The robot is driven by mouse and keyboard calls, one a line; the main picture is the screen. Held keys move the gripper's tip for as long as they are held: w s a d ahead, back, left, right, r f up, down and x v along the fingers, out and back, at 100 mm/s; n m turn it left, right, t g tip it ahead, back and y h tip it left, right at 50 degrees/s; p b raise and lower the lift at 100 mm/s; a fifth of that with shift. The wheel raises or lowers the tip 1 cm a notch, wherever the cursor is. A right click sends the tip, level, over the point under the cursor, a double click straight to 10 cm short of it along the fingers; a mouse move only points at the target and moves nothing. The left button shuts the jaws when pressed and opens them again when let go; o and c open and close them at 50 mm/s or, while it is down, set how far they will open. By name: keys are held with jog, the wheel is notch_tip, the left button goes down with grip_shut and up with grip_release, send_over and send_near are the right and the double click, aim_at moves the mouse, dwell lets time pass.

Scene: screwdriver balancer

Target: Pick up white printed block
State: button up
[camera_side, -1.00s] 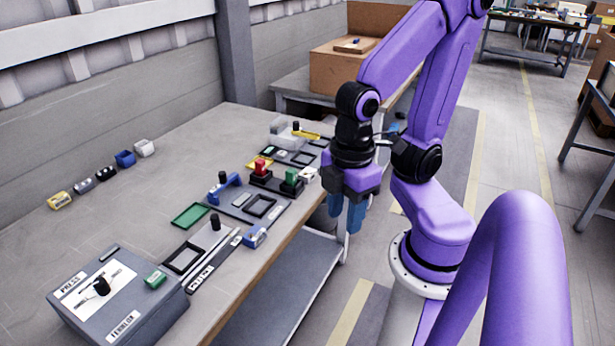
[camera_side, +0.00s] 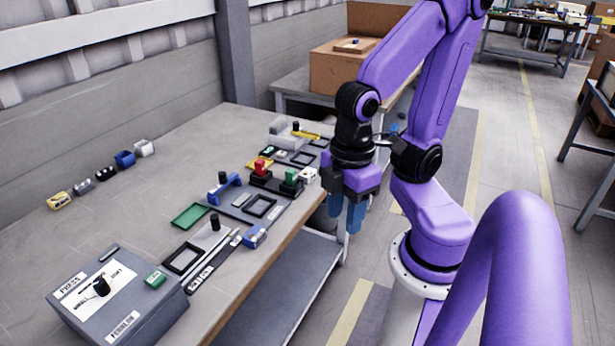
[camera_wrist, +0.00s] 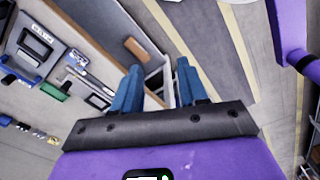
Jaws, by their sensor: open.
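A small white block (camera_side: 309,174) with dark marks on it sits near the table's right edge, beside a green-handled piece. Another white block (camera_side: 144,147) stands at the far end of a row at the back left; I cannot tell from its size whether it is printed. My gripper (camera_side: 346,210) points down with blue fingers, just off the table's right edge and to the right of the nearer white block. In the wrist view my gripper (camera_wrist: 158,84) is open, with nothing between the fingers. I cannot make out either white block clearly there.
The table (camera_side: 150,210) holds dark fixtures, a green tray (camera_side: 190,216), a blue handle (camera_side: 224,187) and a blue block (camera_side: 255,236) along its right side. A grey control box (camera_side: 115,300) is at the front. The table's middle left is clear.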

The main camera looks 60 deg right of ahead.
jog(key=o, duration=0.6)
jog(key=shift+c, duration=0.2)
jog(key=w+d+f+m+h, duration=0.1)
jog(key=w+d+m, duration=0.2)
jog(key=w+m, duration=0.3)
jog(key=w+d+m+t+h, duration=0.1)
jog(key=w+d+m, duration=0.1)
jog(key=w+m, duration=0.5)
jog(key=w+d+f+m+h, duration=0.1)
jog(key=w+d+m, duration=0.2)
jog(key=w, duration=0.6)
jog(key=m+g+h, duration=0.2)
jog(key=m, duration=1.3)
send_over(307, 172)
jog(key=a, duration=0.2)
notch_tip(307, 172, down, 16)
jog(key=shift+w+r, duration=0.15)
jog(key=shift+a+x, duration=0.15)
jog(key=shift+x, duration=1.25)
jog(key=shift+a+x, duration=0.15)
jog(key=shift+x, duration=1.25)
